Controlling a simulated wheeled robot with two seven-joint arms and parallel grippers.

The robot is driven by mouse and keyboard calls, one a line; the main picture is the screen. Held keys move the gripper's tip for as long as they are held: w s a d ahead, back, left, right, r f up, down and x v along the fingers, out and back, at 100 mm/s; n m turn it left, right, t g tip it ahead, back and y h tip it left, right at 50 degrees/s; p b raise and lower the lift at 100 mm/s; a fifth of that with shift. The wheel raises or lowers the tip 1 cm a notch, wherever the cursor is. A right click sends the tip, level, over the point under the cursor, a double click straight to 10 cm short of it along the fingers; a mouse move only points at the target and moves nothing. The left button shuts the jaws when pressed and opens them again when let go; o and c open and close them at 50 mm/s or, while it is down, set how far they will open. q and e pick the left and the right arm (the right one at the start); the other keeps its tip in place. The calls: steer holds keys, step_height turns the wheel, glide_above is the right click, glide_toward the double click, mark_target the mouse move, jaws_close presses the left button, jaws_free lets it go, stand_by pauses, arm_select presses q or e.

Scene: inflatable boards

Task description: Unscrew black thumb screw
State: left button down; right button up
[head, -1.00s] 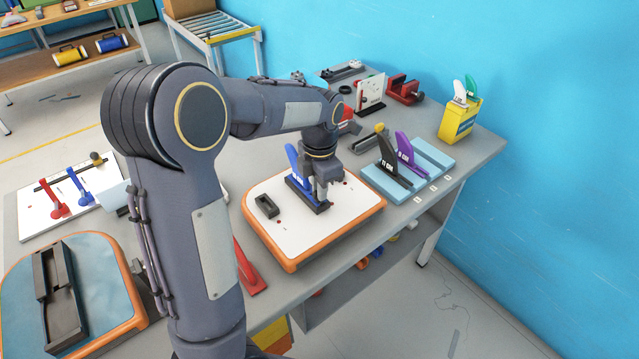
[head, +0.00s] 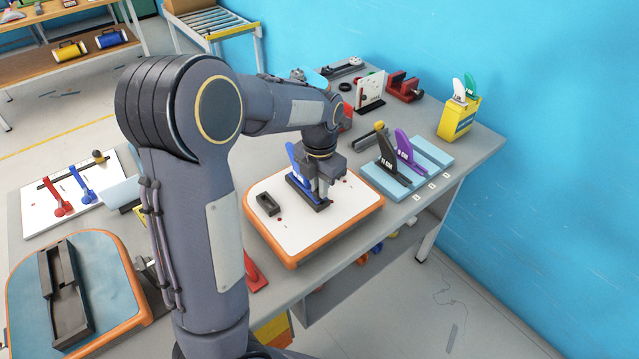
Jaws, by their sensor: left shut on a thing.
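My left gripper (head: 322,194) points straight down over the white, orange-edged board (head: 290,231). It is shut at the right end of the black fin box (head: 297,189), beside the blue fin (head: 297,163) that stands upright in it. The black thumb screw is too small and too covered by the fingers to make out; the gripper is closed at its place on the box. My right gripper is not in view.
An empty black box (head: 268,204) is on the board's left part. Black and purple fins (head: 403,150) stand on a light blue rack (head: 434,152) to the right. A yellow box (head: 458,119) is near the table's far corner. A blue board (head: 104,290) lies at left.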

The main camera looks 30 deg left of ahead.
arm_select(q)
steer(key=shift+s+d+f, duration=0.1)
steer(key=shift+s+f, duration=0.05)
steer(key=shift+f, duration=0.05)
steer(key=shift+r+n+p, duration=0.1)
steer(key=shift+n+p, duration=0.4)
steer(key=shift+n, duration=0.1)
steer(key=shift+n+p, duration=1.1)
steer(key=shift+p, duration=0.6)
steer(key=c, duration=1.4)
jaws_free()
steer(key=shift+o, duration=0.2)
step_height(320, 180, up, 5)
steer(key=p, duration=0.5)
steer(key=shift+r+p, duration=0.1)
steer(key=shift+p, duration=0.2)
